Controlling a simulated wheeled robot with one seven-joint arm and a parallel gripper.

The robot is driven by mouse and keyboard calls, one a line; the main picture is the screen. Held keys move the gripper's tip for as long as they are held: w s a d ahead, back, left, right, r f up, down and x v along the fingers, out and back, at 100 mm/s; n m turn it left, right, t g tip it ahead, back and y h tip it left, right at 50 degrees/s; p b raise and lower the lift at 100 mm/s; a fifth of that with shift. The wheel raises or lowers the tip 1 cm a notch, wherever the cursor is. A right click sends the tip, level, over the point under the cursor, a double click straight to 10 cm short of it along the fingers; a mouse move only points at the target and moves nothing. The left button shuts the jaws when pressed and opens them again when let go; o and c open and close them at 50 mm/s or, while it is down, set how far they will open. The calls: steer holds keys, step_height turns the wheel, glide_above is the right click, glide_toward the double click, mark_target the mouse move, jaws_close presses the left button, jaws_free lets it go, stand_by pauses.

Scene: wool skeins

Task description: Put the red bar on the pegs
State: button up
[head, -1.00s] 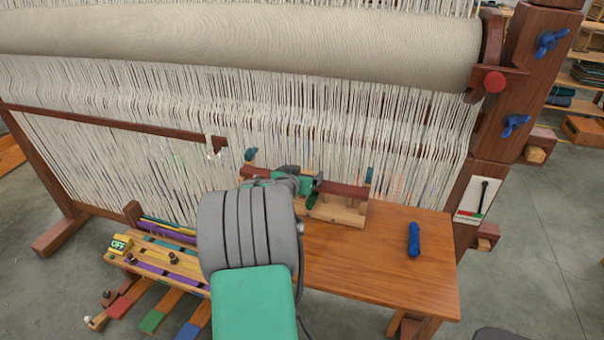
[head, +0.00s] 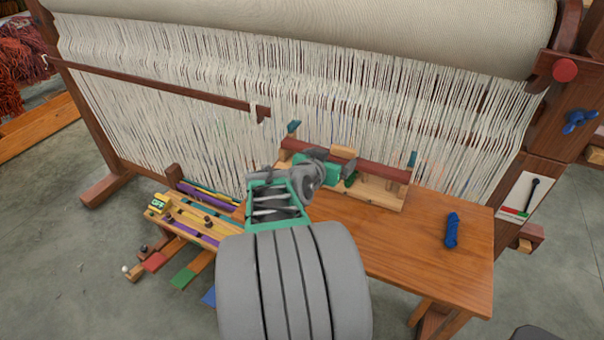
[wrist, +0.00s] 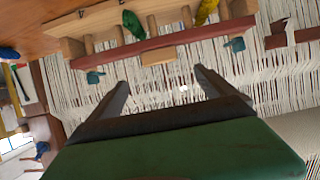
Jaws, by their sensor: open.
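The dark red bar (head: 384,171) lies lengthwise along the back of a pale wooden rack (head: 377,194) on the table. A tan block (head: 343,152) sits at its middle. A teal peg (head: 293,127) stands by its left end and another teal peg (head: 412,159) by its right end. The wrist view shows the bar (wrist: 200,35) with the pegs (wrist: 95,76) along its lower side; I cannot tell whether they bear it. My gripper (wrist: 160,78) is open and empty, its fingertips apart from the bar, facing the tan block. In the head view my gripper (head: 334,162) hides part of the bar.
The rack holds a green skein (wrist: 132,24) and a yellow skein (wrist: 205,12). A blue skein (head: 452,230) lies on the table (head: 425,250), whose right part is mostly clear. Loom threads (head: 340,85) hang close behind the rack. Coloured pedals (head: 183,275) stick out at lower left.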

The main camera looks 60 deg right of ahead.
steer(key=w+a+f+n+t+y, duration=0.1)
steer(key=w+a+n+y, duration=0.3)
steer(key=a, duration=0.5)
steer(key=w+a+f+n+t+y, duration=0.15)
steer(key=w+a, duration=0.35)
steer(key=a, duration=0.5)
steer(key=w+a+n+t+y, duration=0.1)
steer(key=w+a+n+y, duration=0.35)
steer(key=a, duration=0.45)
steer(key=s+a+n+g+y, duration=0.1)
steer(key=s+a+n, duration=0.2)
steer(key=a, duration=0.6)
steer(key=s+a+n+g+y, duration=0.1)
steer(key=s+a+n+y, duration=0.1)
steer(key=a, duration=0.7)
steer(key=shift+s+n, duration=0.45)
steer(key=shift+n, duration=0.25)
steer(key=shift+d+f, duration=0.1)
